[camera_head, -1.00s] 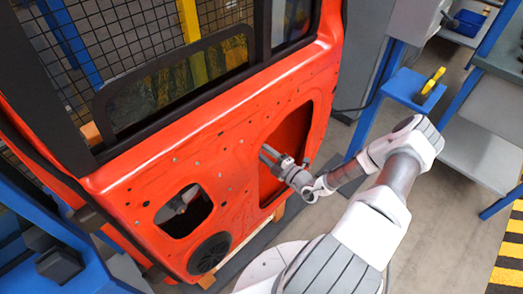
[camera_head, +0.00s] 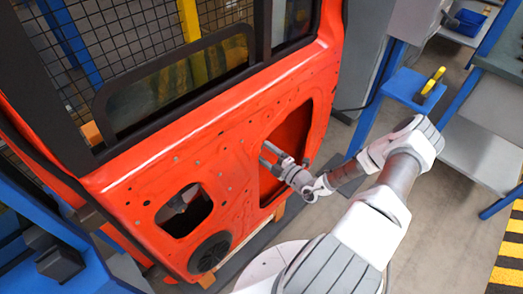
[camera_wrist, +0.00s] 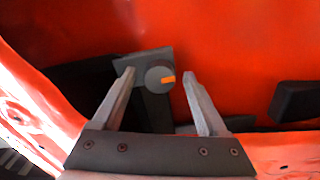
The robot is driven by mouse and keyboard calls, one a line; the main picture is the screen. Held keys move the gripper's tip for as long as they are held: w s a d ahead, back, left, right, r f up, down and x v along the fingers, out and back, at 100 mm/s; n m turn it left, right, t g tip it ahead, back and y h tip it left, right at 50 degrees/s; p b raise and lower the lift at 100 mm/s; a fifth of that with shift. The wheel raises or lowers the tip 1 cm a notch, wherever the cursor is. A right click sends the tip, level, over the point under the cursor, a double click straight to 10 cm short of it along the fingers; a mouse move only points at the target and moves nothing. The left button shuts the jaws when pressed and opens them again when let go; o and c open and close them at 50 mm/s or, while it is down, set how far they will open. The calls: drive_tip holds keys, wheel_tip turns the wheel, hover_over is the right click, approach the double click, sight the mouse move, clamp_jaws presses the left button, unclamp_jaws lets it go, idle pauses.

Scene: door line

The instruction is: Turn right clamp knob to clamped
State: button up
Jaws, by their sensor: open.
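The clamp knob (camera_wrist: 157,79) shows in the wrist view as a round grey knob on a dark grey square plate. An orange mark on it points to the right. My gripper (camera_wrist: 158,76) is open, with one finger on each side of the knob; I cannot tell if either finger touches it. In the head view my gripper (camera_head: 267,153) reaches to the large opening in the orange door panel (camera_head: 155,165). The knob cannot be made out in the head view.
A dark block (camera_wrist: 295,101) sits to the right in the wrist view. In the head view, a blue stand (camera_head: 412,92) with a yellow-and-black tool (camera_head: 433,80) is to the right. Open floor (camera_head: 440,225) lies right of my arm.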

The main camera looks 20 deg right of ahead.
drive_tip(key=v, duration=1.7)
drive_tip(key=shift+s+p, duration=0.25)
drive_tip(key=shift+p, duration=0.1)
drive_tip(key=shift+d, duration=0.1)
